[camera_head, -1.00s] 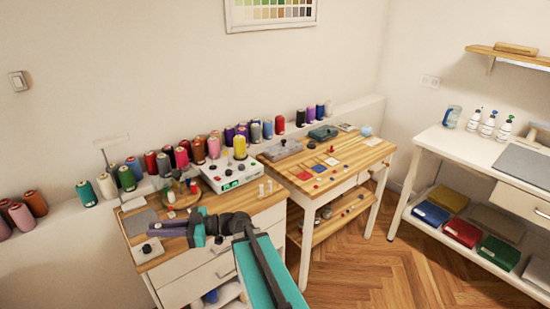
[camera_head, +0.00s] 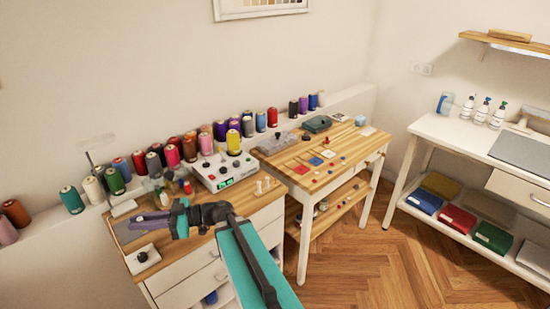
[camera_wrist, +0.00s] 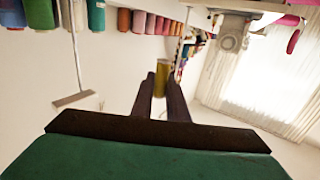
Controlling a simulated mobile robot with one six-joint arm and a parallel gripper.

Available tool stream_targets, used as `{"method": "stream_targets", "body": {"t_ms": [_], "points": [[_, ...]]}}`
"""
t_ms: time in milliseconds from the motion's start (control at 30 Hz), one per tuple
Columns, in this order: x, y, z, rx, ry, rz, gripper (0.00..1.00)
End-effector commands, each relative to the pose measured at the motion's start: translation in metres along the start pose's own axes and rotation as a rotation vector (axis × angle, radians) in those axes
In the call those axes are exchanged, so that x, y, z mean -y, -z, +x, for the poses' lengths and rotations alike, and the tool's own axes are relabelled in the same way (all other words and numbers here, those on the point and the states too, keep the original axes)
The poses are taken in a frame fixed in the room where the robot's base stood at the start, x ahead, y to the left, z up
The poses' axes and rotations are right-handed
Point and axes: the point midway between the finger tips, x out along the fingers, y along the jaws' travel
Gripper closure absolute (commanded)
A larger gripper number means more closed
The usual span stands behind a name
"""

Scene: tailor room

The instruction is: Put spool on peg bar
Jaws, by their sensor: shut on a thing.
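My gripper (camera_head: 150,222) reaches left over the left wooden worktop in the head view. In the wrist view its two dark fingers (camera_wrist: 161,92) are shut on a small olive-yellow spool (camera_wrist: 161,75), held at the fingertips. I cannot clearly make out this spool in the head view. What looks like the peg bar, a small row of pale upright pegs (camera_head: 263,186), stands at the right end of the left worktop. My gripper is well to the left of it.
Small items and a grey mat (camera_head: 130,228) crowd the left worktop. Several thread cones line the wall ledge. A second table (camera_head: 345,150) stands right, with open floor (camera_head: 400,265) in front.

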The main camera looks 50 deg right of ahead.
Motion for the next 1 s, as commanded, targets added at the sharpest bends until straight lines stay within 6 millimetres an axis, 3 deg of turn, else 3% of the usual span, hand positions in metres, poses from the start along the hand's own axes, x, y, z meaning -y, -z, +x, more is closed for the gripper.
{"method": "stream_targets", "body": {"t_ms": [267,467,767,1000], "points": [[-0.014,-0.002,-0.012,0.000,-0.024,0.000,1.00],[-0.051,-0.007,-0.039,0.001,-0.085,-0.002,1.00],[-0.133,-0.016,-0.117,0.004,-0.233,-0.001,1.00],[-0.190,-0.021,-0.192,0.005,-0.353,0.000,1.00]]}}
